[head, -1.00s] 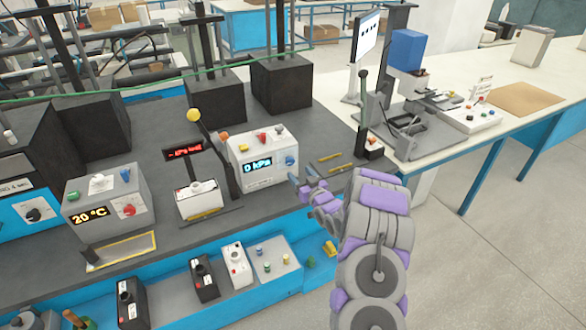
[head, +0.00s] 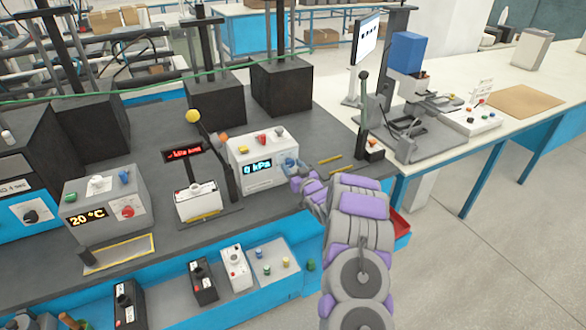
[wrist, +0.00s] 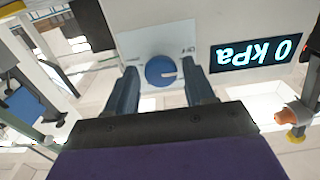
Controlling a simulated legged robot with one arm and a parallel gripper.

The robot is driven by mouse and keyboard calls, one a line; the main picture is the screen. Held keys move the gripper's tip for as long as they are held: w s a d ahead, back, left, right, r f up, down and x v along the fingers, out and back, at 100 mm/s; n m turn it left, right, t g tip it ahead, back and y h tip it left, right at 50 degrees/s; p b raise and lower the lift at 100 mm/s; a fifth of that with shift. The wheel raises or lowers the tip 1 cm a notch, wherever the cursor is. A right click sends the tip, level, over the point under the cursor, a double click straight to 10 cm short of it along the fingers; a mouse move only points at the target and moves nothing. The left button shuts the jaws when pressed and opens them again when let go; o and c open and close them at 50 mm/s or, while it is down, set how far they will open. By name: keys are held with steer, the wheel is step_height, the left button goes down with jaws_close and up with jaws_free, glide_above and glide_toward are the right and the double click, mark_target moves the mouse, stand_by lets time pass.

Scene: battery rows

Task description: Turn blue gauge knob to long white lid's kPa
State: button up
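The blue gauge knob (wrist: 161,71) is on a pale plate on the front of a white gauge box (head: 277,145). It has a pale notch. Beside it a display (wrist: 257,52) reads 0 kPa, upside down in the wrist view; it also shows in the head view (head: 257,167). My gripper (wrist: 164,80) is open, with one finger on each side of the knob in the picture. I cannot tell whether the fingers touch it. In the head view my gripper (head: 294,166) covers the knob. I cannot make out a long white lid.
A small red display (head: 184,154) stands left of the gauge box, by a lever with a yellow ball (head: 193,116). A box reading 20 °C (head: 105,206) is farther left. Several small units line the blue front shelf.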

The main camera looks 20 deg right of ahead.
steer(key=c, duration=0.8)
steer(key=shift+m+p, duration=0.3)
steer(key=shift+p, duration=0.1)
steer(key=shift+r+m+p, duration=0.1)
steer(key=shift+m+p, duration=0.3)
steer(key=shift+p, duration=0.2)
steer(key=m+p, duration=0.5)
steer(key=m, duration=0.1)
steer(key=shift+m+p, duration=0.9)
steer(key=shift+m, duration=1.3)
